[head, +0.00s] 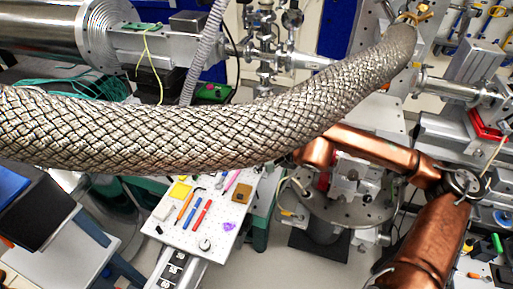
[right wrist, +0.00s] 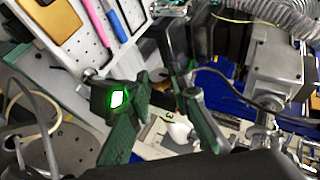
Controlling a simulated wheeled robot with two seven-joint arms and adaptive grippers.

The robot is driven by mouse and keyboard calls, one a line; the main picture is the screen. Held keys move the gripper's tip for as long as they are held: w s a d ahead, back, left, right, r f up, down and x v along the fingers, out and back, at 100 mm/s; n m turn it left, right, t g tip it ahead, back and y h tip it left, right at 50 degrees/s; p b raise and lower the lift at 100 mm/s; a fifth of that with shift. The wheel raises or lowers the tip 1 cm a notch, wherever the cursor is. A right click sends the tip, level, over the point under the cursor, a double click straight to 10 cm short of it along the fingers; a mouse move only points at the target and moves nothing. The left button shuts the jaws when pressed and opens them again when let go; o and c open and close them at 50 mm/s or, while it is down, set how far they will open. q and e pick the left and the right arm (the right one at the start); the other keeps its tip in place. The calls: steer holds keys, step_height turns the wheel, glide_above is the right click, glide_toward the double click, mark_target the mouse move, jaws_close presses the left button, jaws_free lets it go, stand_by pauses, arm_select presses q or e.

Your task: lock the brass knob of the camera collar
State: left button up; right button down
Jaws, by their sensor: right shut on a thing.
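I cannot pick out the camera collar or its brass knob for certain in either view. A brass-coloured fitting (head: 415,17) shows at the top right of the head view, at the hose's end; I cannot tell what it is. My copper right arm comes in from the lower right of the head view, and its far end is hidden behind the hose. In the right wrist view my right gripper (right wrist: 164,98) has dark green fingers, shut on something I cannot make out. A dark box with a lit, green-edged window (right wrist: 115,98) shows by the left finger. My left gripper is out of view.
A thick braided hose (head: 190,135) crosses the head view and hides much behind it. A white perforated board (head: 215,225) below carries several tools. A round metal stage (head: 345,205) stands right of it. Beamline hardware fills the back; grey floor shows at bottom centre.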

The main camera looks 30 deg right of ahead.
steer(key=c, duration=1.7)
jaws_free()
steer(key=shift+c, duration=0.2)
steer(key=v, duration=0.8)
